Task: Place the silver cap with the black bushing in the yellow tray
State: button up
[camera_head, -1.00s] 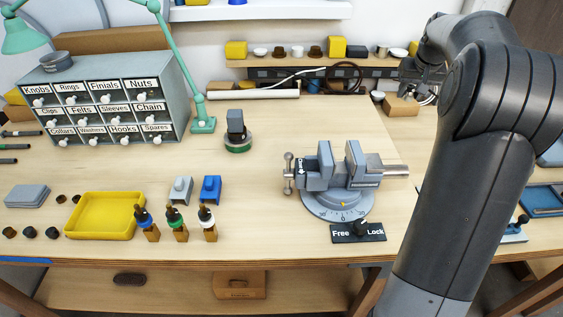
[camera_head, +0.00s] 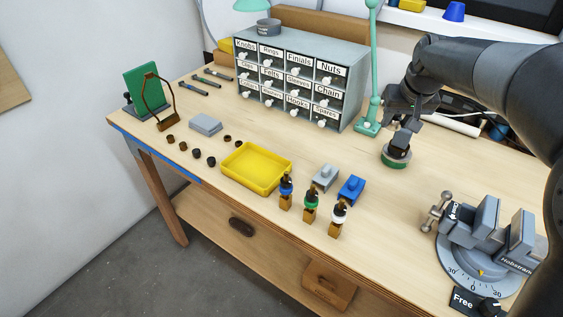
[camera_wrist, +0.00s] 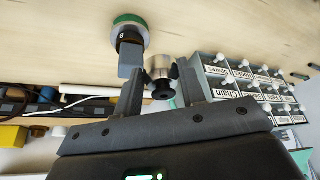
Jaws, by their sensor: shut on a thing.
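My gripper (camera_wrist: 162,74) is shut on the silver cap (camera_wrist: 159,67) with its black bushing (camera_wrist: 160,90), seen between the two fingers in the wrist view. In the head view my gripper (camera_head: 404,112) is above the back of the bench, near the green-based grey block; the cap cannot be made out there. The yellow tray (camera_head: 256,166) lies empty near the bench's front edge, well to the left of my gripper.
The green-based block (camera_head: 396,156) stands close to my gripper. A labelled drawer cabinet (camera_head: 340,85) and green lamp post (camera_head: 372,70) stand behind the tray. Several small bottles (camera_head: 311,205) and grey and blue blocks (camera_head: 351,188) stand right of it. A vise (camera_head: 485,235) is at right.

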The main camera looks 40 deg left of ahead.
jog(key=s+a+n+y, duration=0.1)
jog(key=s+a+n, duration=0.2)
jog(key=s+a, duration=1.2)
send_over(264, 175)
jog(key=d, duration=0.2)
jog(key=shift+g, duration=0.4)
jog(key=f, duration=1.2)
jog(key=shift+s+a, duration=0.25)
jog(key=shift+s, duration=0.05)
jog(key=shift+a+f, duration=0.15)
jog(key=shift+f, duration=1.95)
jog(key=shift+f, duration=0.15)
jog(key=o, duration=1.1)
jog(key=shift+c, duration=0.2)
